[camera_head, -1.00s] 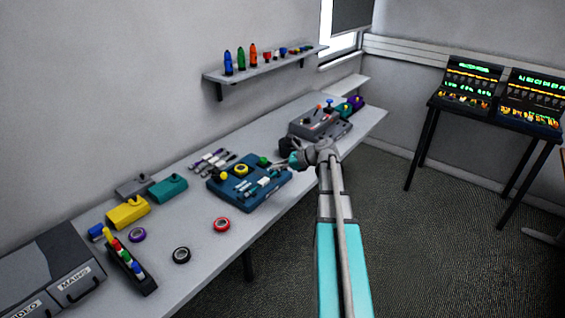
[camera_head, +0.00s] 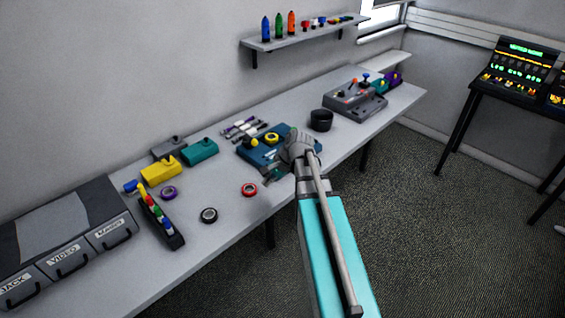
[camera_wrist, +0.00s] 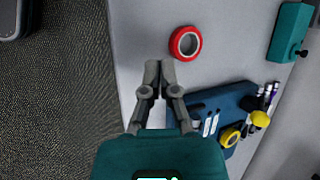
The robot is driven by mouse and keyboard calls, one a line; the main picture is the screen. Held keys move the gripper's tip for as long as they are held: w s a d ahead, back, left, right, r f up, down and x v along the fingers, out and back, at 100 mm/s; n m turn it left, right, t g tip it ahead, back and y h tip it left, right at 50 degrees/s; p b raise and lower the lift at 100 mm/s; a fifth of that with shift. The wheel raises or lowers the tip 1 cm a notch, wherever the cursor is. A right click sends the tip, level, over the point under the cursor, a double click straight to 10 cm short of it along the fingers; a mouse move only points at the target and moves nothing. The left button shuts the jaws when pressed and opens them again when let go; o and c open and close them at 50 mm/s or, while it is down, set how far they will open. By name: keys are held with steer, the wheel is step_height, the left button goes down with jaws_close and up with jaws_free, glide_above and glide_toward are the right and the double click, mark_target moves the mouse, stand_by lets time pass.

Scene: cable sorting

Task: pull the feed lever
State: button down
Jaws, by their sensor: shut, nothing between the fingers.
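No label marks a feed lever, so I cannot tell for sure which part it is. A grey control box (camera_head: 345,106) at the far right of the bench carries small upright levers, one with an orange tip (camera_head: 354,81) and one with a blue top (camera_head: 365,76). My gripper (camera_head: 268,179) is shut and empty, over the bench in front of the blue board (camera_head: 245,153), well apart from the grey box. In the wrist view my gripper (camera_wrist: 160,68) has its fingertips together beside a red tape ring (camera_wrist: 186,43). My arm hides part of the blue board.
A black cup (camera_head: 321,121) stands between the blue board and the grey box. A shelf (camera_head: 305,34) hangs above the bench.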

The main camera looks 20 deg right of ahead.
steer(key=s+a+f+n+g+h, duration=0.3)
steer(key=s+a+n+h, duration=0.2)
steer(key=s+a+n, duration=0.4)
step_height(320, 180, down, 10)
steer(key=s+n+b, duration=0.1)
steer(key=n+b, duration=0.2)
steer(key=b, duration=0.7)
steer(key=shift+s+n+h, duration=0.3)
steer(key=shift+h, duration=0.1)
steer(key=shift+d+r, duration=0.1)
steer(key=shift+r, duration=0.05)
